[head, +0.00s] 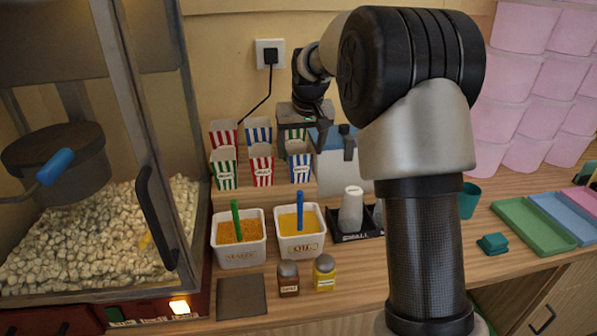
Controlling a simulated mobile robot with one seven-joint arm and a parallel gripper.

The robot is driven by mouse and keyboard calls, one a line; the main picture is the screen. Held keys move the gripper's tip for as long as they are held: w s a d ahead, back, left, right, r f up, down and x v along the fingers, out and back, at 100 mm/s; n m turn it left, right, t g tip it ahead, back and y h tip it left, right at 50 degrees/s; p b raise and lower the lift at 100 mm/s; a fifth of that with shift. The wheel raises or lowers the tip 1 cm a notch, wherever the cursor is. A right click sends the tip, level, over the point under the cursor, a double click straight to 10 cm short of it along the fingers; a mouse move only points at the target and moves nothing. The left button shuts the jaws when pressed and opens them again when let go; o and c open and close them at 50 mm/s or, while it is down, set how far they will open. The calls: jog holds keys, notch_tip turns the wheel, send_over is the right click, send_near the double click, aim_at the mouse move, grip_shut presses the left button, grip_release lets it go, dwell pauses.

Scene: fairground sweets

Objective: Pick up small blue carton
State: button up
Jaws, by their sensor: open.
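Two blue-and-white striped cartons show in the head view. One blue carton (300,168) stands upright at the right end of the front row. The other blue carton (258,135) stands in the middle of the back row. The labels are too small for me to read sizes. My gripper (334,148) is open and empty, pointing down just right of the front blue carton. I cannot tell its exact depth or height over the shelf. My arm hides part of what lies behind it.
Red cartons (261,168) and green cartons (223,170) stand close beside the blue ones. White tubs (241,256) with spoons, two shakers (324,275) and a black cup tray (352,237) are in front. The popcorn machine (150,215) bounds the left. Pink tubs (515,120) are stacked at right.

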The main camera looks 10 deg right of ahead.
jog(key=shift+x, duration=3.1)
jog(key=shift+a, duration=0.15)
jog(key=shift+c, duration=0.4)
jog(key=c, duration=1)
